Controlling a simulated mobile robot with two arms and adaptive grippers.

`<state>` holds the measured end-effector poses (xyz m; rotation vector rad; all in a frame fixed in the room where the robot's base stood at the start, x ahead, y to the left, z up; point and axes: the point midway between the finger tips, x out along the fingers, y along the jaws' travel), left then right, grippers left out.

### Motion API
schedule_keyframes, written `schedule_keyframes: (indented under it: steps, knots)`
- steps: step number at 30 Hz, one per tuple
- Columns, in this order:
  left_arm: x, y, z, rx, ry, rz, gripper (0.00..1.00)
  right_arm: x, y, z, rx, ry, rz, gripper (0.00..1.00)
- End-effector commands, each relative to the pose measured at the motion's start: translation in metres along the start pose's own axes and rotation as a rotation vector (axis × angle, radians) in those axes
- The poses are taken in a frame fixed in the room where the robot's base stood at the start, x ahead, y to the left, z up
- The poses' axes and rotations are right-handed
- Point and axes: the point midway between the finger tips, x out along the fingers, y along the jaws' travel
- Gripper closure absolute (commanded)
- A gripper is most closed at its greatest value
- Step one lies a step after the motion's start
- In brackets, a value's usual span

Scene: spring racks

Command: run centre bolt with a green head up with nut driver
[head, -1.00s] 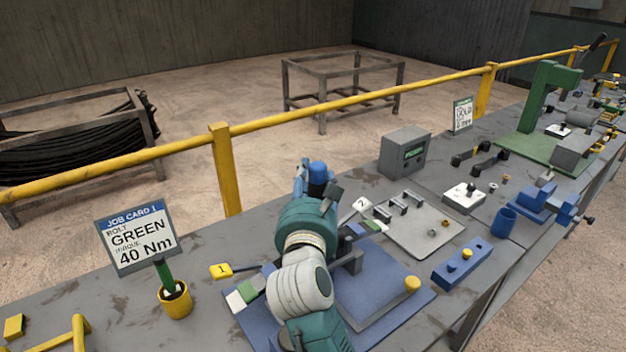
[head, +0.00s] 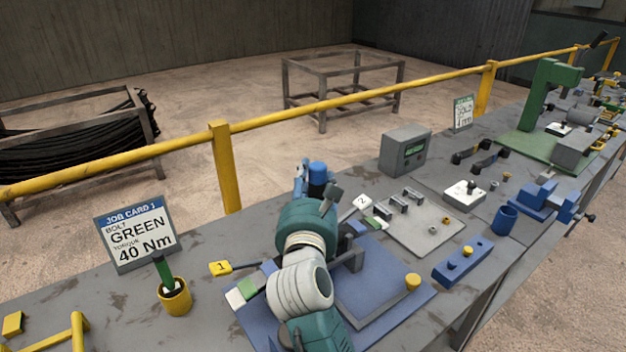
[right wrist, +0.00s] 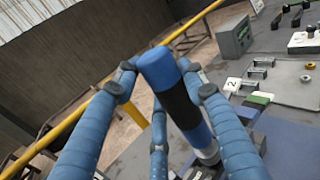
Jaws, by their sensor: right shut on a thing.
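My right gripper (head: 318,192) is shut on a blue and black cylindrical tool, which looks like the nut driver (head: 317,172). In the right wrist view the fingers (right wrist: 165,88) close around the nut driver (right wrist: 178,98), and its pale lower end points down toward the blue fixture. The blue fixture (head: 395,318) is under my right arm. The centre bolt with a green head cannot be made out; my arm and the tool hide the middle of the fixture. My left gripper is not in view.
A job card (head: 138,235) reads GREEN, 40 Nm. A yellow cup (head: 175,297) holds a green-handled item. Yellow tag 1 (head: 220,268) and white tag 2 (head: 363,203) mark spots by the fixture. A grey box with a display (head: 405,152) and a parts plate (head: 425,237) stand beyond.

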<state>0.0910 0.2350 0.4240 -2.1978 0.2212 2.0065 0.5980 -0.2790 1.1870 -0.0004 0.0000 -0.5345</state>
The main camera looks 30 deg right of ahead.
Motion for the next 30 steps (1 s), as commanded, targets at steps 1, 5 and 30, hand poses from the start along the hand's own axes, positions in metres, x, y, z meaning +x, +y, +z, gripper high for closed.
schedule_keyframes:
  steps: [1, 5, 30]
  knots:
    - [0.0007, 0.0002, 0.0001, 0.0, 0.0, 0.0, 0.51, -0.0002, 0.0, 0.0019, 0.001, -0.006, 0.0, 1.0]
    - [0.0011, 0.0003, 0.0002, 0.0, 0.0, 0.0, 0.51, -0.0002, -0.0001, 0.0011, 0.001, -0.007, 0.0, 1.0]
    - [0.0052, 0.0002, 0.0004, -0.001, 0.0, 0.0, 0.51, -0.0002, -0.0001, -0.0049, 0.001, -0.006, 0.0, 1.0]
